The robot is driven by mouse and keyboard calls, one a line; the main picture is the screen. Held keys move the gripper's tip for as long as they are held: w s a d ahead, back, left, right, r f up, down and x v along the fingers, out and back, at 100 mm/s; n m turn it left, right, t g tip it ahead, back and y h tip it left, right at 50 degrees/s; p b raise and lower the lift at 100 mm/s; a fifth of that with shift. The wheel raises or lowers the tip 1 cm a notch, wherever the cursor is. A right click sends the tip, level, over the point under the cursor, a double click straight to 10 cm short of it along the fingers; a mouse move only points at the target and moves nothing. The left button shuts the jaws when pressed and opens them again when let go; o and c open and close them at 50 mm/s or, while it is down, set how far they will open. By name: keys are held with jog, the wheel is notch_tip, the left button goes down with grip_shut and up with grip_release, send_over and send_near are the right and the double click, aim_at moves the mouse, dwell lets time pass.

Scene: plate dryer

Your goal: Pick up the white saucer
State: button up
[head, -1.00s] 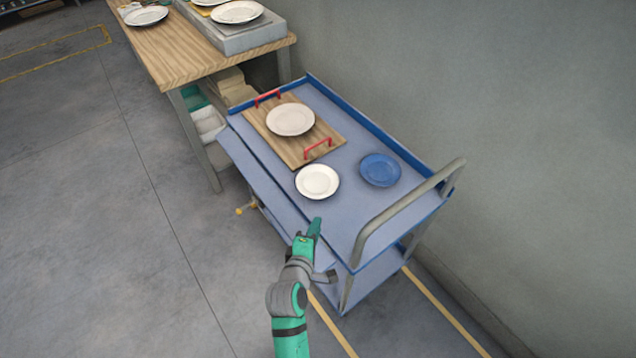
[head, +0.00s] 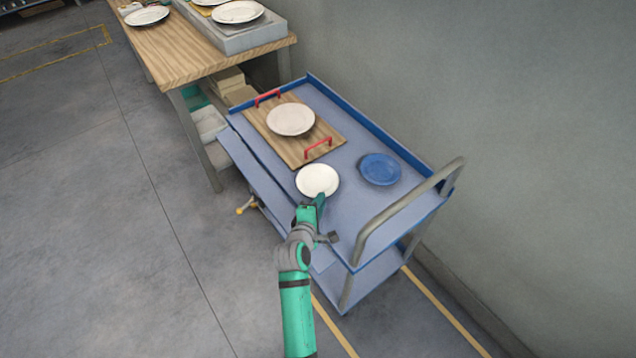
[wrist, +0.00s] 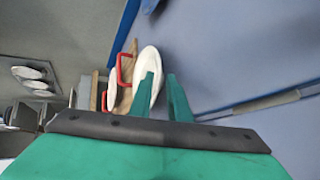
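The white saucer (head: 317,179) lies flat on the blue cart's top, between the wooden board and the cart's near side. My gripper (head: 319,199) is at the saucer's near edge in the head view, its tip overlapping the rim. In the wrist view, the two green fingers of my gripper (wrist: 160,82) stand apart. The saucer (wrist: 149,62) shows behind the left finger, and its edge runs into the gap between the fingers. I cannot tell whether either finger touches it.
A wooden board (head: 262,119) with red handles carries a larger white plate (head: 291,119). A blue plate (head: 380,169) lies right of the saucer. The cart (head: 345,222) has a raised grey handle (head: 405,205) at right. A wooden table (head: 183,58) with more plates stands behind.

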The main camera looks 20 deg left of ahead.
aim_at(318, 183)
jog(key=shift+x, duration=1.15)
grip_shut()
